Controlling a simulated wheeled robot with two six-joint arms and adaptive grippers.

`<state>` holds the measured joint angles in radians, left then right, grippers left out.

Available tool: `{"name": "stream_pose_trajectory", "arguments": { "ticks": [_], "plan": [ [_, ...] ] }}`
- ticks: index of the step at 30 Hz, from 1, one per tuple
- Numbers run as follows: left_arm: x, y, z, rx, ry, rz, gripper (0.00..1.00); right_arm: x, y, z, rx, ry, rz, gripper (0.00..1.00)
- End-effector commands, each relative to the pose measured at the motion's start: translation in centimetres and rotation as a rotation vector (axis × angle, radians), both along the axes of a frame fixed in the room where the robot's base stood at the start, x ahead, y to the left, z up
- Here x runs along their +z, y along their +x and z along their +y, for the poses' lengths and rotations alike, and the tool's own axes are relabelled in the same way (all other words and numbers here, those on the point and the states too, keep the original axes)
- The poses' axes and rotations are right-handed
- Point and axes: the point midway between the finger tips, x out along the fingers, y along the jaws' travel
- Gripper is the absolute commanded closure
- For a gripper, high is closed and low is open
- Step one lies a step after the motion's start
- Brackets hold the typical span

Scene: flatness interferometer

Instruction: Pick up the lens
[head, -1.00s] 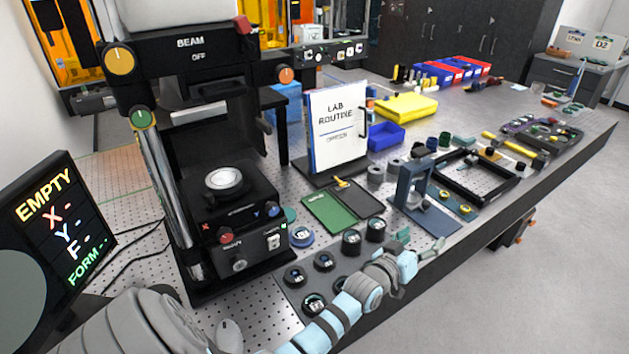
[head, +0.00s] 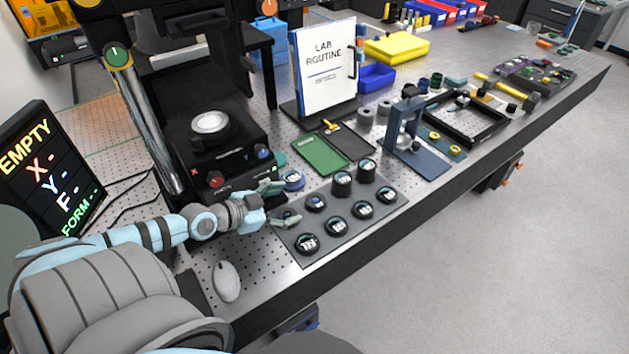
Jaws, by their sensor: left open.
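Several round, dark-rimmed pieces with pale labels sit on a flat grey tray (head: 347,243) near the table's front edge. Among them are a front piece (head: 307,243), a right piece (head: 387,194) and a taller one (head: 342,184). I cannot tell which is the lens. My right gripper is not in view.
The black interferometer stage (head: 210,123) stands behind my left gripper. The screen (head: 45,165) reads EMPTY. A white mouse (head: 227,281) lies in front of my arm. A green notebook (head: 318,155) and a blue stand (head: 408,140) are behind the tray.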

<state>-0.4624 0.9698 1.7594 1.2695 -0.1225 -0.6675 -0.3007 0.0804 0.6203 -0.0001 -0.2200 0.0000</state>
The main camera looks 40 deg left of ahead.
Motion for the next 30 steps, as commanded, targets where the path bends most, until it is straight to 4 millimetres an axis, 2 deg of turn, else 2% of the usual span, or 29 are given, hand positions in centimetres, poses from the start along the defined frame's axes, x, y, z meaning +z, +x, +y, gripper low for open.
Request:
{"name": "stream_pose_trajectory", "arguments": {
  "ticks": [1, 3, 8, 12, 15, 22, 23, 30],
  "plan": [
    [-1.7, 1.3, -0.2, 0.004, -0.004, -0.007, 0.31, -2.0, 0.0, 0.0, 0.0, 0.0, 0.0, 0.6],
    [-2.5, 2.7, -0.5, 0.005, -0.003, -0.006, 0.31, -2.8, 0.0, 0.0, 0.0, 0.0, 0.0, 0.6],
    [-3.2, 4.5, -1.0, 0.006, -0.002, -0.002, 0.31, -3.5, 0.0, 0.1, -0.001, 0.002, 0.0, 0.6],
    [-4.2, 6.7, -2.2, 0.006, -0.006, -0.004, 0.31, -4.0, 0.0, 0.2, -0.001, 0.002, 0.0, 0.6],
    [-5.1, 8.1, -2.5, 0.005, 0.0, -0.002, 0.31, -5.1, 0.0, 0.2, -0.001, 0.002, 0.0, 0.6],
    [-5.1, 8.5, -2.6, 0.004, 0.001, 0.002, 0.31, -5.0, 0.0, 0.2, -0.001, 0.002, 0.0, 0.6],
    [-5.1, 8.5, -2.6, 0.004, 0.001, 0.002, 0.32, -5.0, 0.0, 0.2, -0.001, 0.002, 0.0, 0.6],
    [-5.0, 8.5, -2.6, 0.003, 0.002, 0.001, 0.71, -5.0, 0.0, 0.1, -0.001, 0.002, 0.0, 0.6]
  ]
}}
